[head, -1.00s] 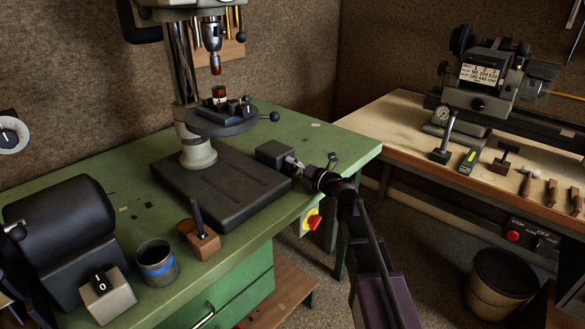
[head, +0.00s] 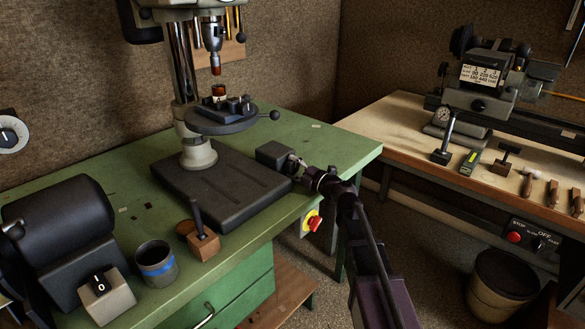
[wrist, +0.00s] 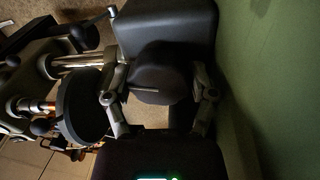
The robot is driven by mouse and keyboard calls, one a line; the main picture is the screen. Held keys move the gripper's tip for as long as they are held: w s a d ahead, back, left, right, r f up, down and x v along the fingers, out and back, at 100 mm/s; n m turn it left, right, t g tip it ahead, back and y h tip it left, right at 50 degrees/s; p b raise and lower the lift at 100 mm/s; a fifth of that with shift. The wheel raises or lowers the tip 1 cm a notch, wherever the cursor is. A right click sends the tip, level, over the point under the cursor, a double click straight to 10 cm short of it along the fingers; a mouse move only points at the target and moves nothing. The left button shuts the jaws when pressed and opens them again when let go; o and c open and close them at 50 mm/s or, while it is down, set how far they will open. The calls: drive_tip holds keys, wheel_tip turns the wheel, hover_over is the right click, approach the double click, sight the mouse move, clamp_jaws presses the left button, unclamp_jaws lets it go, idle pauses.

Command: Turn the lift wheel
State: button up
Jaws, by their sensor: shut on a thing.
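The lift wheel (wrist: 160,80) is a dark round knob with a pale line across its face, seen in the wrist view. It sits on the side of a dark box (wrist: 168,22), which stands on the green bench beside the drill press base in the head view (head: 272,153). My gripper (head: 296,163) reaches in from the right. In the wrist view, one finger is on either side of the wheel and the gripper is shut on it. In the head view, my gripper hides most of the wheel.
The drill press table (head: 222,119) carries a small vise under the drill chuck (head: 215,62). A red-and-yellow stop button (head: 313,221) is on the bench front below my gripper. A cup (head: 157,263) and a wooden block (head: 204,246) stand at the bench's near edge.

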drive_tip(key=shift+w, duration=0.1)
drive_tip(key=o, duration=1)
drive_tip(key=shift+o, duration=0.2)
drive_tip(key=shift+n, duration=0.4)
